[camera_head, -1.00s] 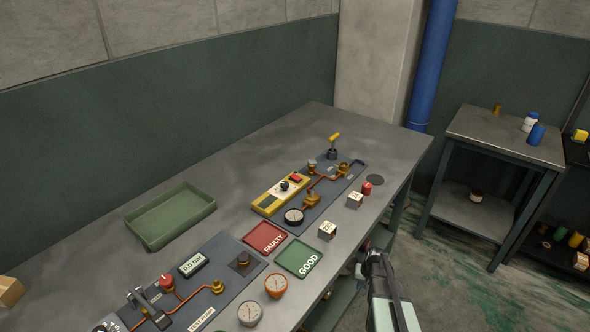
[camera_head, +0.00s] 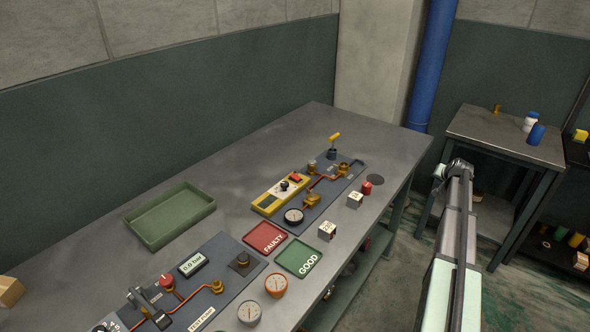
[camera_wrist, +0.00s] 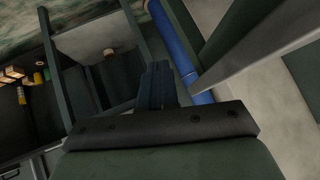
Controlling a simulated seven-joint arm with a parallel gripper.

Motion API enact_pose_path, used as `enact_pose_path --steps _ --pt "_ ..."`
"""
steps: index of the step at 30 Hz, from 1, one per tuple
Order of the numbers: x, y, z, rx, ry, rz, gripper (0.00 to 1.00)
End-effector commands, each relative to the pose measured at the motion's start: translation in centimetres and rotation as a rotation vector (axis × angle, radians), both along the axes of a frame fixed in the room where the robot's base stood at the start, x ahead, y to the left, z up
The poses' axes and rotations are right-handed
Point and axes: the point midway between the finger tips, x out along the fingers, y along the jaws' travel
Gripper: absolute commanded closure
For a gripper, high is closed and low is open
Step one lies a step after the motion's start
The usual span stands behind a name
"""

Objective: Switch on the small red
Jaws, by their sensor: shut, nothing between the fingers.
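A small red switch (camera_head: 295,178) sits on the yellow-framed unit (camera_head: 268,203), beside a black knob (camera_head: 284,186), on the workbench. I cannot tell whether the switch is on or off. A separate small red object (camera_head: 366,187) stands on the bench to the right of the unit. My arm rises on the right of the head view, past the bench's front edge and clear of the unit. In the wrist view my gripper (camera_wrist: 158,85) is shut and empty, and neither red thing shows there.
The bench (camera_head: 330,130) also holds a green tray (camera_head: 170,215), a red FAULTY mat (camera_head: 265,238), a green GOOD mat (camera_head: 299,258), a test panel, gauges and small blocks. A side table (camera_head: 505,130) with bottles stands right. A blue pipe (camera_head: 432,65) runs up the wall.

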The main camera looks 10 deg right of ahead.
Motion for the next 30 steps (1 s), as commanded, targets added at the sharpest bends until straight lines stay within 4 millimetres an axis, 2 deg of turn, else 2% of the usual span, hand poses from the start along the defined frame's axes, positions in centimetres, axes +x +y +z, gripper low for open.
enact_pose_path --steps 1,4,11,14,17,21,26,30 --pt "0.6 0.0 1.3 0.002 -0.009 -0.001 1.0" --pt "1.7 1.3 3.4 0.024 -0.013 0.003 1.0" --pt "4.3 8.7 6.4 0.117 0.036 0.037 1.0" --pt "5.3 13.0 7.8 0.163 0.071 0.055 1.0" --pt "6.1 18.2 9.5 0.214 0.119 0.072 1.0" --pt "6.5 26.2 12.1 0.287 0.202 0.09 1.0" --pt "5.8 35.0 15.2 0.35 0.307 0.095 1.0" --pt "4.2 42.3 17.9 0.388 0.403 0.088 1.0"
